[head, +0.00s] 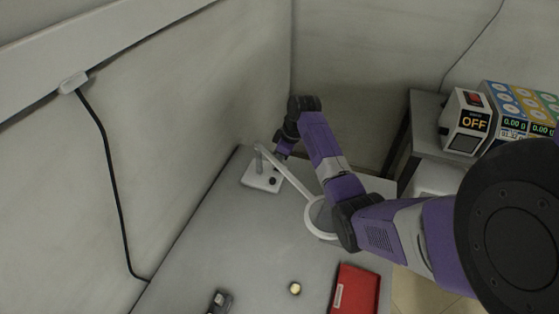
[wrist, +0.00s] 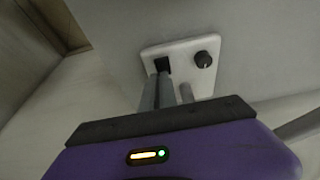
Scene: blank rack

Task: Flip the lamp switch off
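The lamp has a white base (head: 258,180) on the far end of the grey table, and a white arm leading to a ring-shaped head (head: 316,222). In the wrist view, the base (wrist: 182,50) carries a black switch (wrist: 161,65) on the left and a round black knob (wrist: 203,59) on the right. My gripper (head: 279,152) is above the base, by the lamp's arm. In the wrist view, the gripper's fingers (wrist: 163,84) are together, with nothing seen between them. Their tips are at the switch and partly overlap it; contact cannot be told. The lamp's post (wrist: 186,92) is just right of them.
A red tray (head: 356,290), a small round yellowish object (head: 295,288) and a dark grey device (head: 220,301) lie on the near table. A box reading "OFF" (head: 465,122) stands on a side table at right. Walls border the lamp's corner.

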